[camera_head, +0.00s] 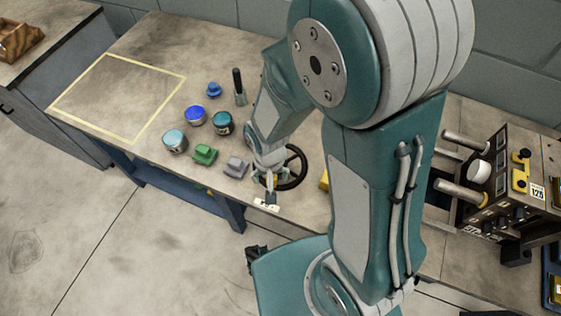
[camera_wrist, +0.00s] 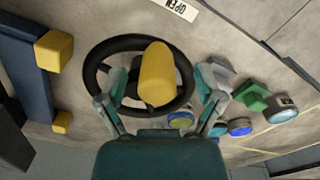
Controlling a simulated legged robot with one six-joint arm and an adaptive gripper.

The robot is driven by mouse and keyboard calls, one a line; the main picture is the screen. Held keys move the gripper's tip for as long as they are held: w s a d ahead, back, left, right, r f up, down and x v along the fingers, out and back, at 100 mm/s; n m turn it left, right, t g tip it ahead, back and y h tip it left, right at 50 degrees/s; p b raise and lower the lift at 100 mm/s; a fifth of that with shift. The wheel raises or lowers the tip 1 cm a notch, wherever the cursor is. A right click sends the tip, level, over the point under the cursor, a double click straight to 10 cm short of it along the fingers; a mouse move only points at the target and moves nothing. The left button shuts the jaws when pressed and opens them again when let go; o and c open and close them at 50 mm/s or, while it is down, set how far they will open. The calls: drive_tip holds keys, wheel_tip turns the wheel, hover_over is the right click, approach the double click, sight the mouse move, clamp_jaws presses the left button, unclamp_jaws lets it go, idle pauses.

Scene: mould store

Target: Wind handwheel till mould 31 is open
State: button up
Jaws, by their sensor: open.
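The black handwheel (camera_head: 303,167) is at the bench's front edge in the head view, partly behind my arm. In the wrist view its black rim (camera_wrist: 92,72) shows with a yellow handle (camera_wrist: 158,74) standing up from it. My gripper (camera_wrist: 160,98) is open, one finger on each side of the handle, with gaps visible between fingers and handle. In the head view my gripper (camera_head: 269,184) is over the wheel's left side. A white plate reading OPEN (camera_wrist: 177,8) lies beside the wheel. No number 31 is legible, and my arm hides part of the bench.
Several tins and small blocks, including a green block (camera_head: 205,155), stand left of the wheel. A machine with metal rods and a 125 label (camera_head: 537,191) is at the right. A yellow-taped square (camera_head: 150,120) on the bench is empty.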

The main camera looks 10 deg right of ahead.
drive_tip(key=shift+r, duration=4.3)
drive_tip(key=shift+r, duration=0.15)
drive_tip(key=s+d+r+t, duration=0.2)
drive_tip(key=d+r, duration=0.3)
drive_tip(key=r, duration=0.4)
drive_tip(key=s+d+r+n+t, duration=0.1)
drive_tip(key=s+d+r+t, duration=0.2)
drive_tip(key=r, duration=0.5)
drive_tip(key=shift+s+d+r+t, duration=0.3)
drive_tip(key=shift+s+d+r, duration=0.1)
drive_tip(key=shift+d, duration=0.45)
